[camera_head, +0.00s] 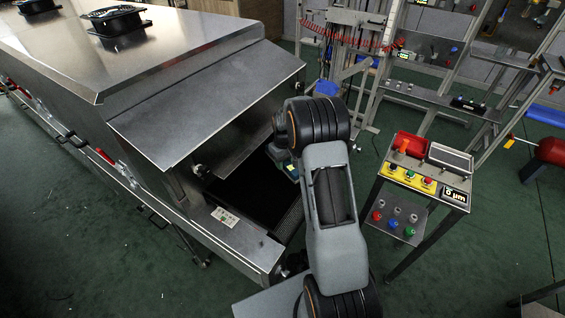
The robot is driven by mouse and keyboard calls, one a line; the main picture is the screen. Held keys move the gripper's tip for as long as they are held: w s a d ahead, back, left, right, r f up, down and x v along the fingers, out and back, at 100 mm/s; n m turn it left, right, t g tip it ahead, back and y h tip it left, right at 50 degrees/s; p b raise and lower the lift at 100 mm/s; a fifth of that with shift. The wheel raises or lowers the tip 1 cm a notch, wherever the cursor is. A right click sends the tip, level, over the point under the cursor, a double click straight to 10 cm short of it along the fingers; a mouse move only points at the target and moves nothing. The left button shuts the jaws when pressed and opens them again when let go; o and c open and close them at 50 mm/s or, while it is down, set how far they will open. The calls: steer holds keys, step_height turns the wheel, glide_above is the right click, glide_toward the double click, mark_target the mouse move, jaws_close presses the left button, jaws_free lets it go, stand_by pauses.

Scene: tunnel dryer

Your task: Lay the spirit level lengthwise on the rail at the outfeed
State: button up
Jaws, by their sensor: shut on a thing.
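My arm reaches over the outfeed end of the dryer, and its links hide most of my gripper (286,163). The outfeed has a dark belt opening under the steel hood. A bare steel rail (243,243) runs along the near side of the belt, with a small label plate (225,217) on it. The held piece is apart from this rail, beyond it over the belt area.
The sloping hood (205,95) overhangs the outfeed at left. A control stand (425,180) with a red tray, buttons and a display stands close to the right of my arm. A metal frame with a red coiled hose (345,40) and shelving stand behind. Green floor lies between.

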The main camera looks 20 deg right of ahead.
jaws_close()
steer(key=shift+r, duration=0.2)
